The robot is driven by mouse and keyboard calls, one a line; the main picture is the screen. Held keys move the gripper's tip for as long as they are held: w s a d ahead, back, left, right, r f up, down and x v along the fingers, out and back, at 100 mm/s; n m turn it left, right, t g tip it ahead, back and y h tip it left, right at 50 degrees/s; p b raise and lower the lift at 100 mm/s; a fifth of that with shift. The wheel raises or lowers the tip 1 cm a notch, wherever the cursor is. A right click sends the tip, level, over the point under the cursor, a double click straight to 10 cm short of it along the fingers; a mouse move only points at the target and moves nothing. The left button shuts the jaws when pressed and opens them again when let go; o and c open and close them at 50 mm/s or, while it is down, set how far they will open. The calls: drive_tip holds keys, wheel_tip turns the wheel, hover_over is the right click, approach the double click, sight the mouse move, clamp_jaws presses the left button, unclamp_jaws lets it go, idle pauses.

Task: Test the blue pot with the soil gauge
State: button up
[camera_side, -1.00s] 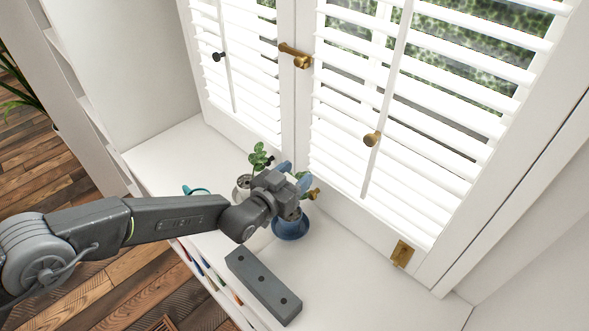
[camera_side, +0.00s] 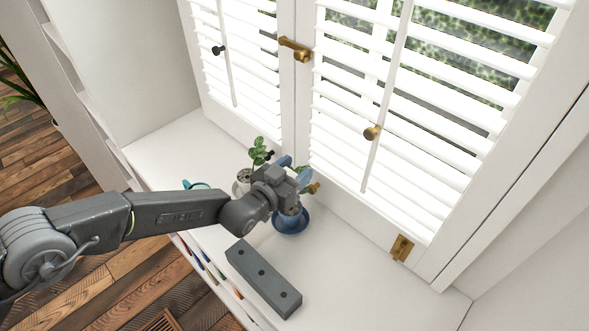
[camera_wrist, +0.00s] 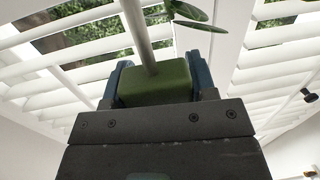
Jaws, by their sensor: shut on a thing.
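The blue pot (camera_side: 289,221) stands in a blue saucer (camera_side: 303,230) on the white sill, partly hidden by my gripper. My gripper (camera_side: 294,176) is above the pot, close to the shutters. In the wrist view my gripper (camera_wrist: 158,85) has its blue fingers shut on the green body of the soil gauge (camera_wrist: 157,85). Its grey rod (camera_wrist: 136,30) points away toward the top of the picture. Green leaves (camera_wrist: 190,15) show beside the rod. The gauge cannot be made out in the side view, so I cannot tell whether its rod touches soil.
A white pot with a leafy plant (camera_side: 257,153) stands left of my gripper, and a teal item (camera_side: 196,185) farther left. White shutters (camera_side: 420,130) with brass fittings rise behind. The sill is clear at right.

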drive_tip(key=shift+f, duration=2.5)
drive_tip(key=shift+f, duration=0.3)
drive_tip(key=shift+f, duration=0.35)
drive_tip(key=shift+c, duration=0.2)
drive_tip(key=o, duration=1.1)
drive_tip(key=shift+o, duration=0.2)
drive_tip(key=shift+s, duration=0.1)
